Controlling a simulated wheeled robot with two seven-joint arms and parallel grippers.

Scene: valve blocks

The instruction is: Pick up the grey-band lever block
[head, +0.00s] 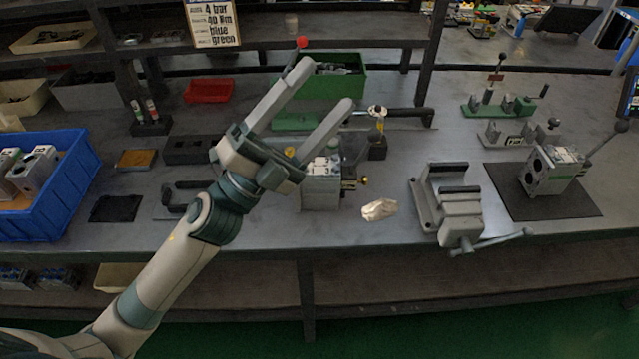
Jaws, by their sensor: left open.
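My left gripper (325,84) is open and empty, its two fingers pointing up and right over the middle of the bench. A grey valve block (322,190) stands below the fingers and is partly hidden by the gripper. A red-knobbed lever (302,43) shows behind one finger; I cannot tell which block it belongs to. Another grey block (550,172) with a dark-knobbed lever stands on a black mat (505,185) at the right, well apart from the gripper. Band colours are too small to tell, so I cannot say which block has the grey band. My right gripper is not in view.
A blue crate (75,190) with several blocks stands at the left. A grey vise (450,205) sits right of centre, a crumpled pale cloth (379,209) left of it. Green fixtures (500,105) stand at the back right. A shelf with a sign (213,23) overhangs the back.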

